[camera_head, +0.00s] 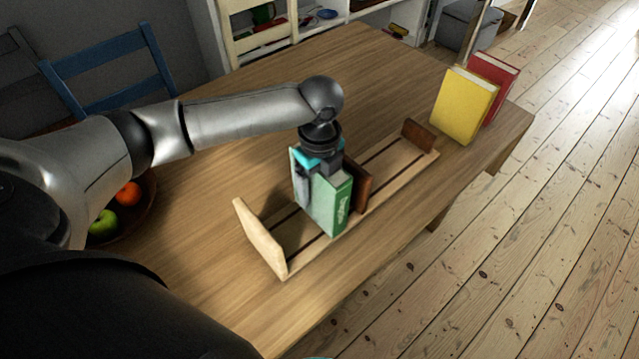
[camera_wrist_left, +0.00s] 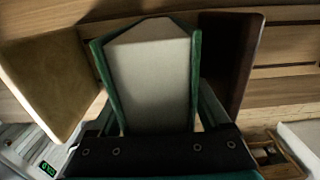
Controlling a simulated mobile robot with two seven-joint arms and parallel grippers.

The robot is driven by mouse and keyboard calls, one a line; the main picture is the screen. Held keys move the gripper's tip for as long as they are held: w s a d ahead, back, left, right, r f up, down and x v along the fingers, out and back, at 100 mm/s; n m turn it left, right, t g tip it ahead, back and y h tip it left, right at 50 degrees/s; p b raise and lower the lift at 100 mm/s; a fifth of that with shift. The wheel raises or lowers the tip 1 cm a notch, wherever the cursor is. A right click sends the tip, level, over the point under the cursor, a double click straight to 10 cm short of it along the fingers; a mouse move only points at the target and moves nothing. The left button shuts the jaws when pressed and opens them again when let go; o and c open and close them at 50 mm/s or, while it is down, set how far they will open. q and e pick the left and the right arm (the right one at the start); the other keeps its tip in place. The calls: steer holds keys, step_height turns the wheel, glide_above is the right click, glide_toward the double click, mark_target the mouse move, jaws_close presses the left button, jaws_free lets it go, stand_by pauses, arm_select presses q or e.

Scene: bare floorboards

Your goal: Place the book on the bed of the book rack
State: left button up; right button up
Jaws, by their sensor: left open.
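The green book (camera_head: 329,204) stands roughly upright in the wooden book rack (camera_head: 397,173), its base at the slatted bed between the light end panel (camera_head: 261,240) and a dark brown divider (camera_head: 361,181). My left gripper (camera_head: 318,172) is above the book with its fingers open on either side of it. In the left wrist view, the book's pale page edge (camera_wrist_left: 151,77) lies between the fingers (camera_wrist_left: 155,115), with the dark divider (camera_wrist_left: 228,62) close on the right. Whether book and divider touch is unclear. My right gripper is out of view.
A yellow book (camera_head: 464,105) and a red book (camera_head: 497,82) stand beyond the rack's far end. A fruit bowl (camera_head: 139,213) is at the left. The wooden table (camera_head: 381,75) is clear behind the rack; its edge runs along the right.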

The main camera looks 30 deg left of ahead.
arm_select(q)
step_height(320, 180, up, 12)
steer(key=p, duration=0.3)
steer(key=shift+r, duration=0.2)
